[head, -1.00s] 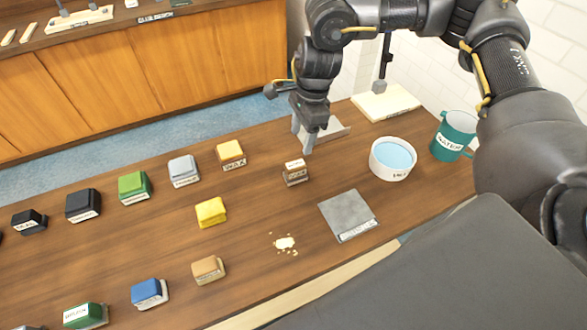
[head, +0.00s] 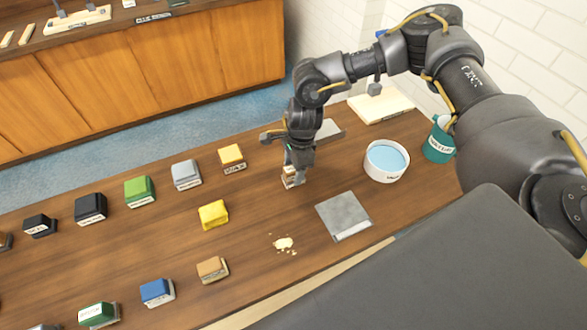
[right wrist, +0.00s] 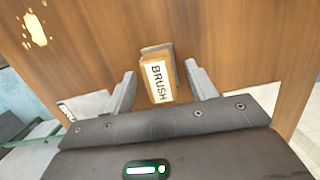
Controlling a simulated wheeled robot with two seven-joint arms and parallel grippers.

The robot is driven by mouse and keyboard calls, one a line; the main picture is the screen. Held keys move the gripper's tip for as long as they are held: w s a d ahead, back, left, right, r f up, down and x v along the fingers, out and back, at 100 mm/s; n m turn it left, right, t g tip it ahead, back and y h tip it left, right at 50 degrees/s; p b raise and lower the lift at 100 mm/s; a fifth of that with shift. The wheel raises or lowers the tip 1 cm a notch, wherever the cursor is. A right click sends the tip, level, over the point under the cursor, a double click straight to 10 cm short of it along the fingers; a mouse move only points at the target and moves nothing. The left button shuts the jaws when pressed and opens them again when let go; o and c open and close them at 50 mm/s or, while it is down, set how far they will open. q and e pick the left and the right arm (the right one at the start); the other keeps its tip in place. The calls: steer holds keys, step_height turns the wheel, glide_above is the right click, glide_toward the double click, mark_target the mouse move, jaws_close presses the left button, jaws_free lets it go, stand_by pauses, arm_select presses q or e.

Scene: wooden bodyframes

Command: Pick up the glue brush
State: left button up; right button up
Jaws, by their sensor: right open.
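The brush (head: 289,182) is a small brown and cream block standing on the wooden table, partly hidden by my right gripper in the head view. In the right wrist view the brush (right wrist: 158,75) carries a white label reading BRUSH. My right gripper (head: 293,174) is right at it, pointing down. In the right wrist view its two fingers are apart, one on each side of the brush, with gaps visible. My left gripper is not in view.
A grey plate (head: 343,214) lies right of the brush, and a white bowl of blue liquid (head: 386,161) stands beyond it. A teal mug (head: 439,140) is at the right. A yellow block (head: 213,214) and several other coloured blocks stand to the left.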

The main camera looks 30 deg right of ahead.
steer(key=shift+f, duration=0.15)
steer(key=c, duration=1.1)
steer(key=shift+w+r+b, duration=0.1)
steer(key=shift+r+b, duration=0.2)
steer(key=shift+r, duration=0.3)
steer(key=shift+s+d+r+p, duration=0.1)
steer(key=shift+s+r+p, duration=0.05)
steer(key=shift+s+r, duration=2.05)
steer(key=shift+s+d+r+p, duration=0.1)
steer(key=shift+s+r+p, duration=0.1)
steer(key=shift+s+r, duration=1.95)
steer(key=shift+s+d+r+p, duration=0.15)
steer(key=shift+s+r, duration=1.45)
steer(key=shift+s, duration=1.15)
